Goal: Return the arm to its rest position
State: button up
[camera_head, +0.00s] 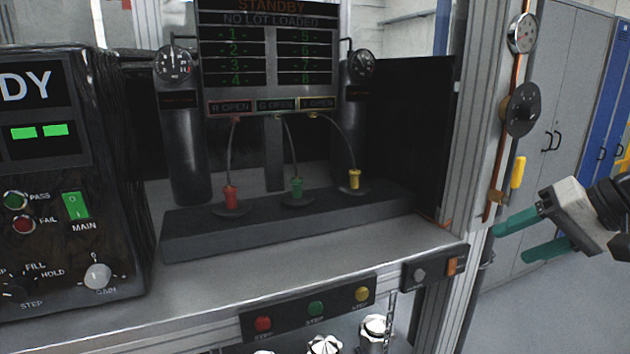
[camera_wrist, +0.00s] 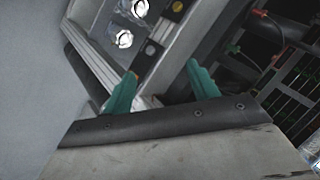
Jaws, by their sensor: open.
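My gripper (camera_head: 520,237) is at the right of the head view, beside the right post of the test bench. Its two green fingers are spread apart with nothing between them. In the wrist view the same fingers of my gripper (camera_wrist: 160,92) show apart and empty, with the bench front beyond them. The rest of my arm runs out of the head view at the right edge.
The bench post (camera_head: 465,130) stands just left of my gripper. A dark fixture block (camera_head: 290,225) with red, green and yellow plugs sits on the bench. A control box (camera_head: 70,180) stands at left. Grey cabinets (camera_head: 575,90) are behind; open floor (camera_head: 560,310) shows at lower right.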

jog(key=s+a+f+n+g+h, duration=0.1)
jog(key=s+a+f+g+h, duration=0.1)
jog(key=s, duration=0.5)
jog(key=s+a+f+n+g+h, duration=0.2)
jog(key=s+a+f+g+h, duration=0.1)
jog(key=s, duration=0.5)
jog(key=shift+a+f+h, duration=0.6)
jog(key=shift+a+h, duration=0.1)
jog(key=shift+a, duration=0.4)
